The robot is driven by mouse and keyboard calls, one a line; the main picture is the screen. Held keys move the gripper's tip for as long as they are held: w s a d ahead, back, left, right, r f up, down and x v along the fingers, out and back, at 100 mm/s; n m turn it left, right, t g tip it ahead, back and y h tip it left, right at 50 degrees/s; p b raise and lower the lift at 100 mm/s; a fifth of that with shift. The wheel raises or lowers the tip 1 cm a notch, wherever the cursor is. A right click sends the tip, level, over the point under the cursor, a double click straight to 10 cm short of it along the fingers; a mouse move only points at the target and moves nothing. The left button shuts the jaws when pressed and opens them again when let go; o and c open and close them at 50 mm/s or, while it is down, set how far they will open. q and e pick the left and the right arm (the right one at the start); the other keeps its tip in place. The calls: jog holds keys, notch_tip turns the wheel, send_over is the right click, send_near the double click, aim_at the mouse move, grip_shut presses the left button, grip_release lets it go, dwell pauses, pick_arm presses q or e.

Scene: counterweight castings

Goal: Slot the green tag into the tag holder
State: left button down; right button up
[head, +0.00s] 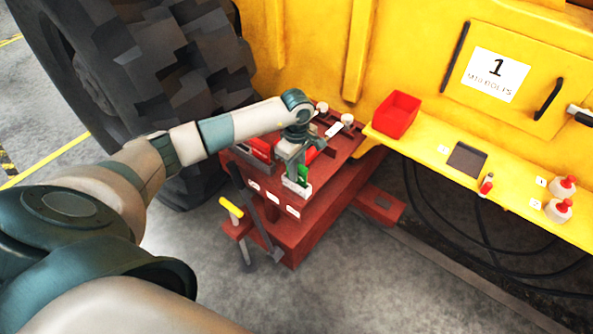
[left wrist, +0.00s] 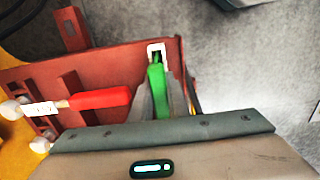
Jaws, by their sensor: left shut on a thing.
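The green tag (head: 304,174) is upright in my left gripper (head: 293,168), over the front edge of the red casting. In the left wrist view the green tag (left wrist: 156,82) sits between the two grey fingers of the left gripper (left wrist: 162,100), which are shut on it. The tag holder (left wrist: 156,48), a small white frame with a dark opening, is at the casting's edge, right at the tag's far end. The holder also shows in the head view (head: 297,188), just below the tag. Whether the tag's end is inside the opening I cannot tell. My right gripper is not in view.
A red-handled tool (left wrist: 100,98) lies on the red casting (head: 308,232). A yellow-handled lever (head: 231,208) stands at the casting's front left. A red bin (head: 396,116), a dark tray (head: 467,159) and red-capped bottles (head: 558,210) stand on the yellow ledge. A big tyre (head: 165,70) is behind my arm.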

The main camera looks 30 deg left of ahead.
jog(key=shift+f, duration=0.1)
pick_arm(q)
jog(key=c, duration=1.6)
grip_release()
